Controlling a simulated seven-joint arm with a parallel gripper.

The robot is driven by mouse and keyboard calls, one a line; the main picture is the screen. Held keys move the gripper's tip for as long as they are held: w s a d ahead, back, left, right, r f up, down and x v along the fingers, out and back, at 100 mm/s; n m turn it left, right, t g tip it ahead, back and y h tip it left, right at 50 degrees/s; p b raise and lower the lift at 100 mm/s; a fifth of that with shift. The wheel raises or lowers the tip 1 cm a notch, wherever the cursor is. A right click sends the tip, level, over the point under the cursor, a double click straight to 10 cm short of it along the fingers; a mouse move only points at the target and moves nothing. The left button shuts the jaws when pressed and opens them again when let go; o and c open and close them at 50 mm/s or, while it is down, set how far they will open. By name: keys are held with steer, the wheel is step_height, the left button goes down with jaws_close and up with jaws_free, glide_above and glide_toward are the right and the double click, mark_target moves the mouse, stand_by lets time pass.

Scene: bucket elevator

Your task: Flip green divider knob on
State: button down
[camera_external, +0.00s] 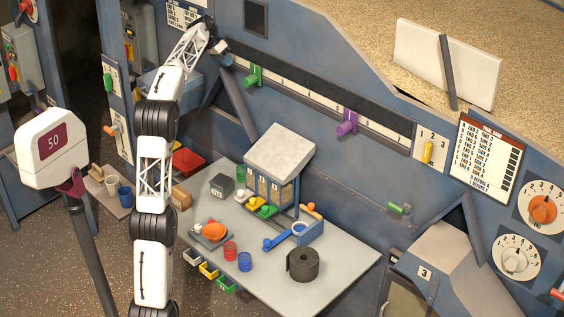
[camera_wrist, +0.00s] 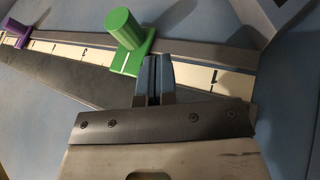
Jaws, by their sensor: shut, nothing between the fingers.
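The green divider knob (camera_external: 253,76) sits on a numbered white slide rail (camera_external: 290,90) on the blue machine wall. In the wrist view the knob (camera_wrist: 127,42) is a green cylinder on a flat base with a white line, just left of my fingertips. My gripper (camera_external: 222,46) is up and to the left of the knob, near the rail's left end. In the wrist view my gripper (camera_wrist: 155,62) is shut and empty, its tips over the rail. The knob looks free of the fingers.
A purple knob (camera_external: 346,123) sits farther right on the same rail. A grey slanted bar (camera_external: 237,103) stands below the rail. The grey table (camera_external: 340,262) below holds cups, a roll and a small dispenser. Another green handle (camera_external: 399,209) is at lower right.

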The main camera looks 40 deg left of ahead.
steer(key=w+d+f, duration=0.1)
steer(key=d+f, duration=0.3)
steer(key=d, duration=0.2)
steer(key=shift+w+f, duration=0.3)
steer(key=shift+f, duration=0.1)
steer(key=d, duration=2.3)
steer(key=shift+a, duration=0.15)
